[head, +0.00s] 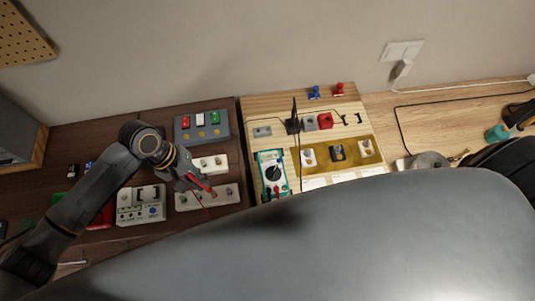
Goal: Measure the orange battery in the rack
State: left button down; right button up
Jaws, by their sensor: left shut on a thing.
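My left gripper (196,184) reaches in from the left and is shut on a thin red probe (206,189). The probe is over the pale strip (222,194) at the right of the dark bench; I cannot tell if it touches it. A grey rack (222,136) behind the gripper holds red (185,121), white (200,119) and green (215,117) blocks, with small round orange-yellow spots in front of them. I cannot make out which item is the orange battery. A teal multimeter (262,160) with a black dial lies on the lighter board to the right. My right gripper is not visible.
A pale block (208,163) sits between rack and strip. A white box with knobs (128,211) stands left of the gripper. A yellow-brown tray (321,154) with several small items lies right of the multimeter. A black upright piece (294,118) stands behind it. My grey body hides the front.

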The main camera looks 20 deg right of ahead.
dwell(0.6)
pick_arm(q)
jog(key=shift+r, duration=3)
